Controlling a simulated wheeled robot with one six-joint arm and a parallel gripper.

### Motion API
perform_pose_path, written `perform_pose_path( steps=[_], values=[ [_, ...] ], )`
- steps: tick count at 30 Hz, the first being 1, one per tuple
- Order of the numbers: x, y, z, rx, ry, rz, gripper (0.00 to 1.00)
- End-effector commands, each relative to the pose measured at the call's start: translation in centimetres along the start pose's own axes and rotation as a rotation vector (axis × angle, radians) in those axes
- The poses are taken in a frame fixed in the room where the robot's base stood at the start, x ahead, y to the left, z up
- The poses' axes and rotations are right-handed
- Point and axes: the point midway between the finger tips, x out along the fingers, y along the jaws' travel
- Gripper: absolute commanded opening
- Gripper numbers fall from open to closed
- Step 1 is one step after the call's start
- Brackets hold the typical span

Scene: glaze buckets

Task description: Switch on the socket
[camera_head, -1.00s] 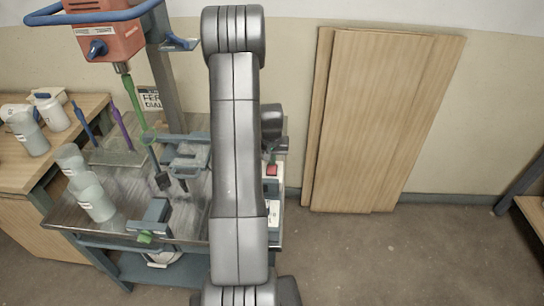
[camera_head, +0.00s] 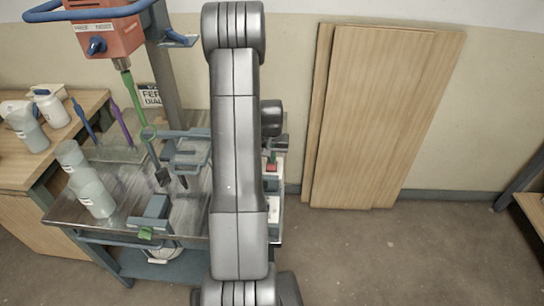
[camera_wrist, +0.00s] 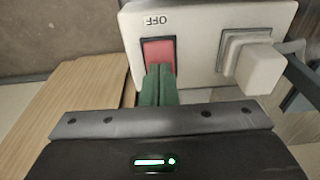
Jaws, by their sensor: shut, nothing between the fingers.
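The white socket (camera_wrist: 205,60) fills the upper part of the wrist view, with a red rocker switch (camera_wrist: 159,54) on its left and a pale plug (camera_wrist: 262,68) in its right side. "OFF" is printed upside down beside the switch. My gripper (camera_wrist: 159,70) is shut and empty, its green fingertips overlapping the lower part of the red switch; whether they touch it I cannot tell. In the head view the red switch (camera_head: 271,168) shows just right of my arm, which hides part of the socket.
A metal table (camera_head: 75,212) holds pale beakers (camera_head: 95,198), a clamp (camera_head: 187,155) and colored tools. A red mixer (camera_head: 105,32) stands above it. Wooden boards (camera_head: 380,115) lean on the wall at right. The floor at right is clear.

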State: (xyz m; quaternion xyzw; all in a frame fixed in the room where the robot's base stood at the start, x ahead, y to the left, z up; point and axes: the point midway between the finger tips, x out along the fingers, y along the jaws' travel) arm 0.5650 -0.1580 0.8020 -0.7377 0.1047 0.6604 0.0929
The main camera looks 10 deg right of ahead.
Motion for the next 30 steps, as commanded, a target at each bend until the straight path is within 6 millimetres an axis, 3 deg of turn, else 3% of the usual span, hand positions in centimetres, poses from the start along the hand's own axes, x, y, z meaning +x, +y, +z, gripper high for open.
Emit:
perform_pose_path(
  steps=[14,30],
  values=[
    [-0.6,0.0,0.3,0.000,0.002,0.000,0.00],
    [-9.8,-0.1,0.8,-0.001,0.005,-0.001,0.00]
  ],
)
